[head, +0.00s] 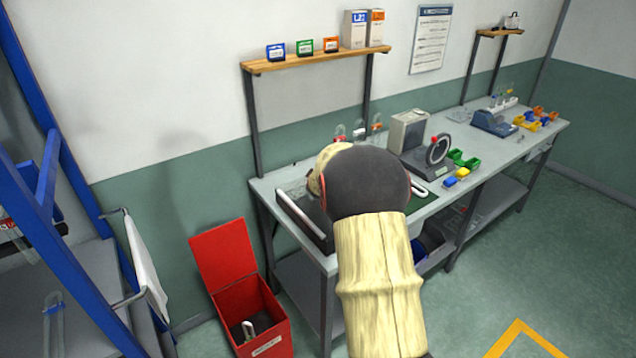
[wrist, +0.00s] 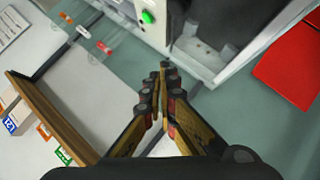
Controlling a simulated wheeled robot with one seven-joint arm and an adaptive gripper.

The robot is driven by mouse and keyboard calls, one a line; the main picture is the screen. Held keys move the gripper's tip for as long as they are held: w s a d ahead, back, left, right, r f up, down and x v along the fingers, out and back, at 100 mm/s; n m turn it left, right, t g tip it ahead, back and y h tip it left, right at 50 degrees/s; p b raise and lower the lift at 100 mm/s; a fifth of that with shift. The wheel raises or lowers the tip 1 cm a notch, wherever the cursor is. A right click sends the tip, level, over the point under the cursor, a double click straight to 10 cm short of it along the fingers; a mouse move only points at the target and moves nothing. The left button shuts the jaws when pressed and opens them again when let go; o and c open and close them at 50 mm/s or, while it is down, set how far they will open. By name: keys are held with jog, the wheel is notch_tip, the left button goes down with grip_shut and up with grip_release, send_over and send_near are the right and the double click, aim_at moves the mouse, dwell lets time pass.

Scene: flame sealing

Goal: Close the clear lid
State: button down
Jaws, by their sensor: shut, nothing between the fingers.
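My gripper (wrist: 165,78) shows in the wrist view with its fingers together and nothing between them. In the head view my arm hides the gripper and the middle of the near workbench. Past the fingertips in the wrist view is a white-framed apparatus (wrist: 205,68) with a green button. It looks partly see-through, but I cannot tell for certain which panel is the clear lid or how far it is open. In the head view a pale bar (head: 300,218) runs along the left end of the bench, beside my arm.
A red bin (head: 262,328) with its lid raised stands on the floor left of the workbench (head: 268,186). A wooden shelf (head: 318,59) with small boxes hangs above the bench. A grey device (head: 407,131) and green and yellow bins stand right of my arm. A blue frame is at far left.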

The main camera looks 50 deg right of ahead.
jog(key=shift+d+f, duration=0.15)
jog(key=shift+d, duration=0.1)
jog(key=shift+s+d+b, duration=0.1)
jog(key=shift+d+b, duration=0.1)
jog(key=shift+b, duration=0.5)
jog(key=shift+d+f+m+y, duration=0.1)
jog(key=shift+d+m+y, duration=0.05)
jog(key=shift+m+y, duration=0.2)
jog(key=shift+s+d+f+y+b, duration=0.15)
jog(key=shift+f+y+b, duration=0.15)
jog(key=shift+b, duration=0.4)
jog(key=shift+d, duration=0.1)
